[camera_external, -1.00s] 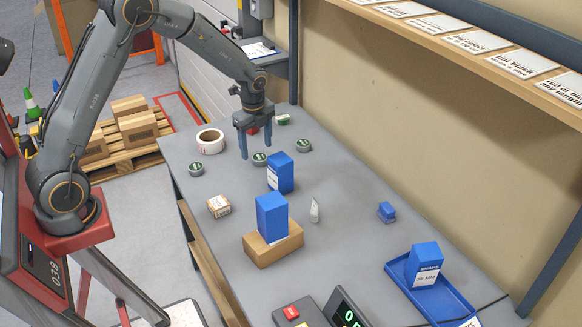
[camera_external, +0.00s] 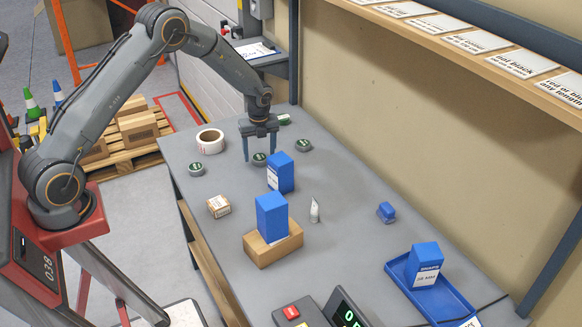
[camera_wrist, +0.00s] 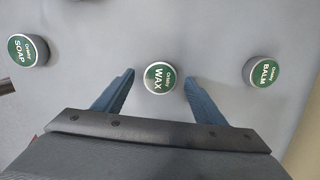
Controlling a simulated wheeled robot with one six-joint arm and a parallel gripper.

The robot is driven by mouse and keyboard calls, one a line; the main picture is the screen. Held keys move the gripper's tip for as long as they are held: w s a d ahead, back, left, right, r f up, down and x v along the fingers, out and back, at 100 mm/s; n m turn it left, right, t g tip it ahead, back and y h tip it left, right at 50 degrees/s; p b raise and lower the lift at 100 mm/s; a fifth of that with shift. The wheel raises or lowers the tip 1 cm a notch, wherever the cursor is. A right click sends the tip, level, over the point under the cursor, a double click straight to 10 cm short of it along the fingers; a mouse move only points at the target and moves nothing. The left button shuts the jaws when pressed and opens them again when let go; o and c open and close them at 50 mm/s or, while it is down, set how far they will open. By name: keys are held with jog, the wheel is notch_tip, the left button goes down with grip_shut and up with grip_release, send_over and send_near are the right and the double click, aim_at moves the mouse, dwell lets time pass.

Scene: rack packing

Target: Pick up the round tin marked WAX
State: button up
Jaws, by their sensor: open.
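The round WAX tin (camera_wrist: 160,78) has a green lid and a silver rim. In the wrist view it lies between the tips of my open gripper (camera_wrist: 158,80), with a gap on each side. In the external view the WAX tin (camera_external: 259,159) is on the grey table under my gripper (camera_external: 260,158), just behind a blue box. The SOAP tin (camera_wrist: 28,50) is to its left and the BALM tin (camera_wrist: 263,72) to its right in the wrist view. My gripper holds nothing.
A blue box (camera_external: 281,172) stands close in front of the WAX tin. A tape roll (camera_external: 210,141) lies at the left table edge. Another blue box (camera_external: 272,216) stands on a cardboard block (camera_external: 262,250). A blue tray (camera_external: 455,300) is at the right.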

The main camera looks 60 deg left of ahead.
jog(key=shift+a+f, duration=0.1)
jog(key=shift+f, duration=0.6)
jog(key=shift+c, duration=0.2)
jog(key=c, duration=1.1)
jog(key=shift+c, duration=0.2)
